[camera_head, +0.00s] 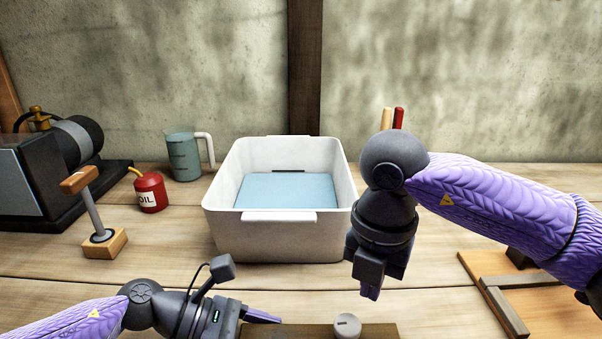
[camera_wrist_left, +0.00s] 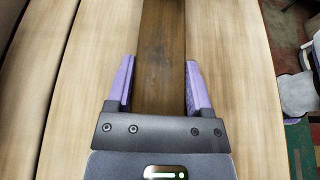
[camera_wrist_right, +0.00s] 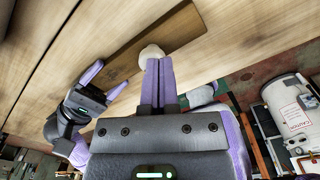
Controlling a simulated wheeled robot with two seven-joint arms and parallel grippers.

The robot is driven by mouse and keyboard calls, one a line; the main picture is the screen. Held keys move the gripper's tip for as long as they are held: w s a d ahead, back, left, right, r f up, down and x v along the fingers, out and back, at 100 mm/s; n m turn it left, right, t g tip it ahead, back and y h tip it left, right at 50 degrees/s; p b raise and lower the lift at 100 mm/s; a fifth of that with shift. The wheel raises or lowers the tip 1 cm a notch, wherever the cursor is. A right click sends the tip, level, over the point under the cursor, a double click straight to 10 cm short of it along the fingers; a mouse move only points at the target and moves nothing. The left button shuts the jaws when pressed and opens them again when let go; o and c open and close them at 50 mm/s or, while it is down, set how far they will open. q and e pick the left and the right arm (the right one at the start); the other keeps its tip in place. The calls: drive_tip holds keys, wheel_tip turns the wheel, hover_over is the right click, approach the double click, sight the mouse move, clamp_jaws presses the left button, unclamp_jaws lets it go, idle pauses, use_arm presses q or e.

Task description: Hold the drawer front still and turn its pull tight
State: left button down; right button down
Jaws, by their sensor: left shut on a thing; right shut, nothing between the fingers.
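The drawer front, a dark brown board (camera_head: 385,331), lies on the bench at the bottom edge of the head view, partly cut off. Its pull, a round pale grey knob with a slot mark (camera_head: 347,325), stands on the board. My left gripper (camera_head: 262,318) is shut on the board's left part. In the left wrist view the board (camera_wrist_left: 162,45) runs between the two purple fingers. My right gripper (camera_head: 369,292) is shut and empty, pointing down above and behind the knob. In the right wrist view its closed fingertips appear close to the knob (camera_wrist_right: 151,54); contact cannot be told.
A white bin (camera_head: 280,243) with a blue bottom stands behind. To its left are a jug (camera_head: 184,157), an oil can (camera_head: 150,193), an upright tool on a wooden block (camera_head: 105,243) and a dark machine (camera_head: 35,165). A wooden frame (camera_head: 505,310) lies at right.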

wheel_tip(320, 180, up, 2)
drive_tip(key=shift+r, duration=0.1)
use_arm(q)
unclamp_jaws()
